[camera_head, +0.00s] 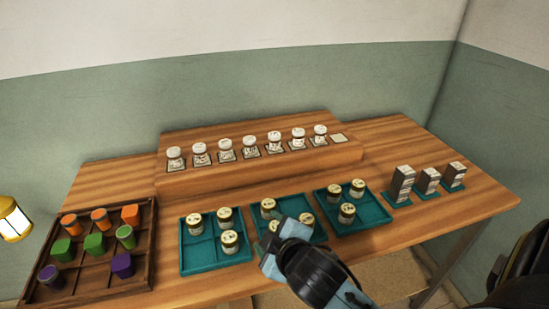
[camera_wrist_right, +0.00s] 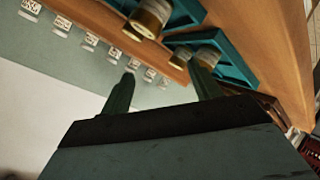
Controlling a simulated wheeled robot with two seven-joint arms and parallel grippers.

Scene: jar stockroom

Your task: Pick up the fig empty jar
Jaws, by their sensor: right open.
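Small jars with pale gold lids stand in three teal trays on the table: the left tray (camera_head: 200,252), the middle tray (camera_head: 318,236) and the right tray (camera_head: 375,210). White-lidded jars (camera_head: 225,149) stand in a row on the raised wooden shelf behind. The labels are too small to read, so I cannot tell which jar is the fig one. My right gripper (camera_head: 271,252) is at the front of the middle tray, partly hiding it and a jar there. In the right wrist view its fingers (camera_wrist_right: 162,88) are apart, with nothing between them; jars (camera_wrist_right: 151,17) show beyond. My left gripper is out of view.
A dark wooden compartment tray (camera_head: 95,284) with orange, green and purple pieces is at the left. Several dark boxes (camera_head: 402,184) stand on teal pads at the right.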

